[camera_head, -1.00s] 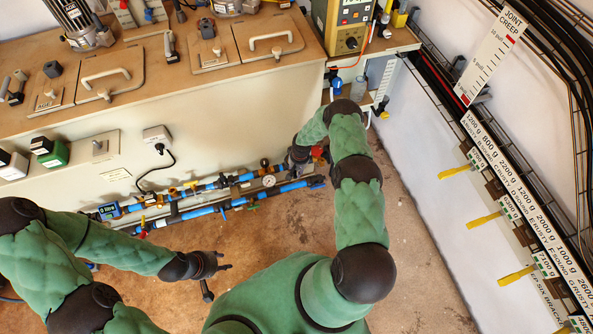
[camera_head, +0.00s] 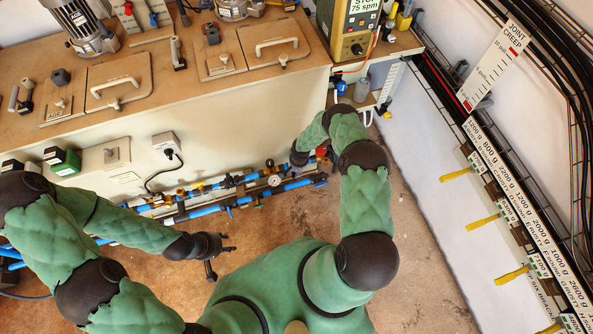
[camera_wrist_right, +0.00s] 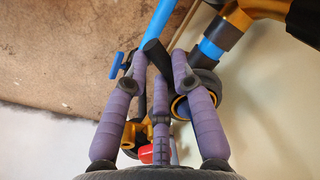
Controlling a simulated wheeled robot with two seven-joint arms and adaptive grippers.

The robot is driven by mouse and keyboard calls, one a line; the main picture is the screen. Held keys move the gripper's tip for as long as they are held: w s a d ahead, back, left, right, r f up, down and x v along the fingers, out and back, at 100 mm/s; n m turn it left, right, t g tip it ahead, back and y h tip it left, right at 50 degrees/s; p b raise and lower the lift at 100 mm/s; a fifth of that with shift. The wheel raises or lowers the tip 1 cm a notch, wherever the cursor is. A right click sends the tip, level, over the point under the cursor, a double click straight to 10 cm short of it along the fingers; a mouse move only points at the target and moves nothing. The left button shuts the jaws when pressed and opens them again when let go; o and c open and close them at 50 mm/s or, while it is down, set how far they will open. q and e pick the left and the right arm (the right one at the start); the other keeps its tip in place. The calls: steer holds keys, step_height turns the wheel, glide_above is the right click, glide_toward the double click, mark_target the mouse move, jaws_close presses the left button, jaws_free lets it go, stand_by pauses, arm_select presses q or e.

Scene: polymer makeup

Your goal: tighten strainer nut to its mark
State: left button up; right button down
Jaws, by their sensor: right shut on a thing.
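My right gripper (camera_wrist_right: 161,58) has its purple fingers closed around a dark cylindrical part (camera_wrist_right: 154,50) in the right wrist view. I cannot tell whether this part is the strainer nut; no mark on it can be made out. A round blue-and-brass fitting (camera_wrist_right: 182,107) sits beside the right finger. In the head view my right gripper (camera_head: 301,156) is at the right end of the pipe run, its fingertips mostly hidden. My left gripper (camera_head: 222,257) is open and empty above the floor, in front of the pipes.
Blue pipes (camera_head: 198,211) with valves run along the cabinet's foot. A small blue tee handle (camera_wrist_right: 119,65) and a red part (camera_wrist_right: 146,153) are close to my right fingers. A pump controller (camera_head: 353,25) stands above. Open brown floor (camera_head: 415,255) lies to the right.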

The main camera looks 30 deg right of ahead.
steer(key=c, duration=1)
jaws_free()
steer(key=shift+r, duration=0.15)
steer(key=r, duration=0.7)
steer(key=s+d+r, duration=0.1)
steer(key=r, duration=0.3)
steer(key=shift+r, duration=0.3)
steer(key=shift+w, duration=0.1)
